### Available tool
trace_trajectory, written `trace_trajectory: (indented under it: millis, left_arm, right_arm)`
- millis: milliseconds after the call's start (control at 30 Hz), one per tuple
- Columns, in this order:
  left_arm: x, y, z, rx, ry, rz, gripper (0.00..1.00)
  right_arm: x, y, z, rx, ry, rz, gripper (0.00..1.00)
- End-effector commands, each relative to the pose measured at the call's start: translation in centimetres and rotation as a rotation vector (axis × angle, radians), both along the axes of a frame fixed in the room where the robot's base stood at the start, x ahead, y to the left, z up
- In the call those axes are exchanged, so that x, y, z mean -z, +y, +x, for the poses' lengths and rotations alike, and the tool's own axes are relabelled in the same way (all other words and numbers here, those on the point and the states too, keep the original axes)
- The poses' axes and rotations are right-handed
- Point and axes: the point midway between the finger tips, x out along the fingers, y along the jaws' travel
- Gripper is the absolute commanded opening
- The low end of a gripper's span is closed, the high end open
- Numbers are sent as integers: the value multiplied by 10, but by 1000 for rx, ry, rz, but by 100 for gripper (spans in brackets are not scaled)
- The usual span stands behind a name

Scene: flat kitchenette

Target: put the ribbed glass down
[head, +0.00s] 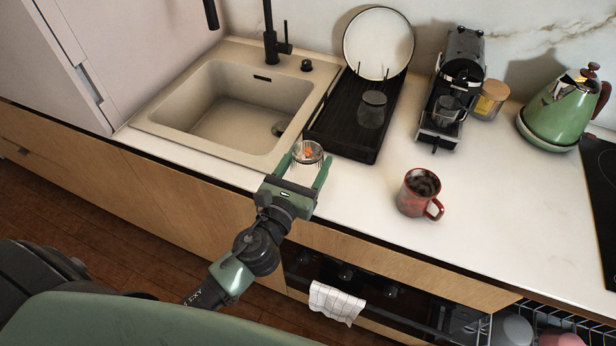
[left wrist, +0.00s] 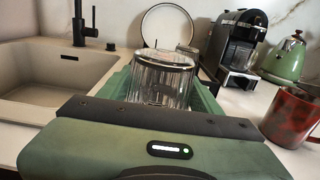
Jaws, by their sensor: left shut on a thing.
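The ribbed glass (head: 307,154) is clear with vertical ribs, and something orange shows inside it in the head view. My left gripper (head: 306,165) is shut on it, one green finger on each side. My right gripper is not in view.
The sink (head: 150,119) is to the left. A black drying rack (head: 335,138) with a plate (head: 378,44) and a dark glass (head: 372,109) is behind. A red mug (head: 419,193), coffee machine (head: 457,80) and green kettle (head: 562,108) stand right. Counter between rack and mug is clear.

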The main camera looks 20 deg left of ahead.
Motion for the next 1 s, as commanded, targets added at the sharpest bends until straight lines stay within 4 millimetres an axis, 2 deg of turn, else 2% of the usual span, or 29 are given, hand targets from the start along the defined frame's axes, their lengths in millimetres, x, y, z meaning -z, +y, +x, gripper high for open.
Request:
trace_trajectory:
  millis: [200, 300, 733, 767, 800, 1000]
  left_arm:
    - [35, 0, 0, -1, 1, 0, 23]
    - [43, 0, 0, 0, 0, 0, 23]
    - [47, 0, 0, 1, 0, 1, 23]
    - [46, 0, 0, 1, 1, 1, 72]
    - [46, 0, 0, 1, 1, 1, 84]
    - [46, 0, 0, 1, 1, 1, 86]
  right_arm:
    - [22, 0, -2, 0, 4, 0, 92]
    - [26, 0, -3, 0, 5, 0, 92]
    - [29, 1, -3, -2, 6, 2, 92]
    - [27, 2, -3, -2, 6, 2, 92]
    - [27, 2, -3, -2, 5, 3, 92]
    - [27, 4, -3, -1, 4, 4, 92]
